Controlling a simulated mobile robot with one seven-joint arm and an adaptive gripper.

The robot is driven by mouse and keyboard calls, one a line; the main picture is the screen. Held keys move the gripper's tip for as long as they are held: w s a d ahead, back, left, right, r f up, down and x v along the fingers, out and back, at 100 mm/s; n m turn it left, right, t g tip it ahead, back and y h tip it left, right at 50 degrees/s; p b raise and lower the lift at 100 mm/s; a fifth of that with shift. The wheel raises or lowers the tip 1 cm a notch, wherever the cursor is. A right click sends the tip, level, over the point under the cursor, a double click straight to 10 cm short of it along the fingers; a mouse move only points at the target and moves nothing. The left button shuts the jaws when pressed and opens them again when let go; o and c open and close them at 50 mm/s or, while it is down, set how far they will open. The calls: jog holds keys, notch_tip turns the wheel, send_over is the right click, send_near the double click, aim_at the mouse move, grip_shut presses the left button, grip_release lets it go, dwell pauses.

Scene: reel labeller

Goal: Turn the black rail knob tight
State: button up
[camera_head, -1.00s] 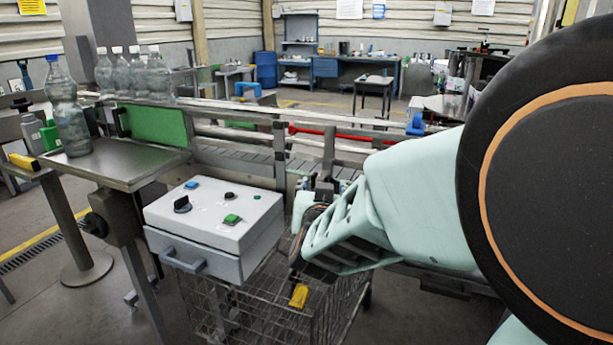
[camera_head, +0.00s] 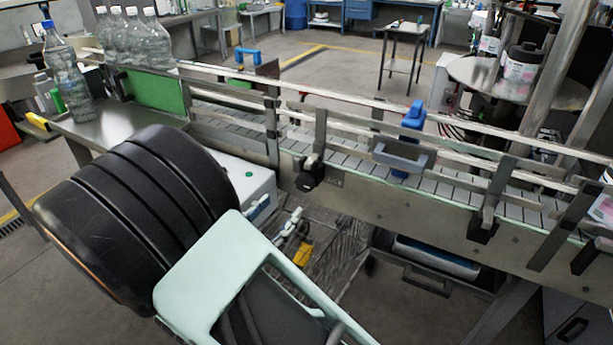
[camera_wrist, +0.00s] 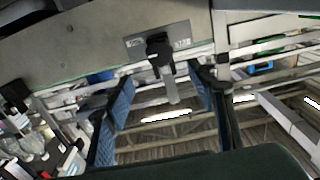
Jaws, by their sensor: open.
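The black rail knob (camera_head: 310,172) sits on the near side of the conveyor, at the foot of an upright grey bracket. A small label plate is beside it. In the wrist view the black knob (camera_wrist: 158,48) shows at upper middle, with a grey bar extending from it. My gripper (camera_wrist: 163,84) is open and empty, its two blue-padded fingers to the left and right of the knob's line. The knob appears beyond the fingertips; I see no contact. In the head view I cannot make out my gripper; my arm fills the lower left.
More black knobs (camera_head: 482,230) are along the conveyor rail (camera_head: 350,127) to the right. A blue-handled clamp (camera_head: 412,118) stands on the rail. A wire trolley (camera_head: 342,245) is below. My arm partly covers the white control box (camera_head: 250,184). Bottles (camera_head: 68,80) stand at left.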

aim_at(303, 184)
jog(key=p+x, duration=0.1)
jog(key=x, duration=0.9)
jog(key=shift+w+d+p, duration=0.15)
jog(key=shift+w+p, duration=0.15)
jog(key=shift+p, duration=0.05)
jog(key=shift+f, duration=0.1)
jog(key=c, duration=1.2)
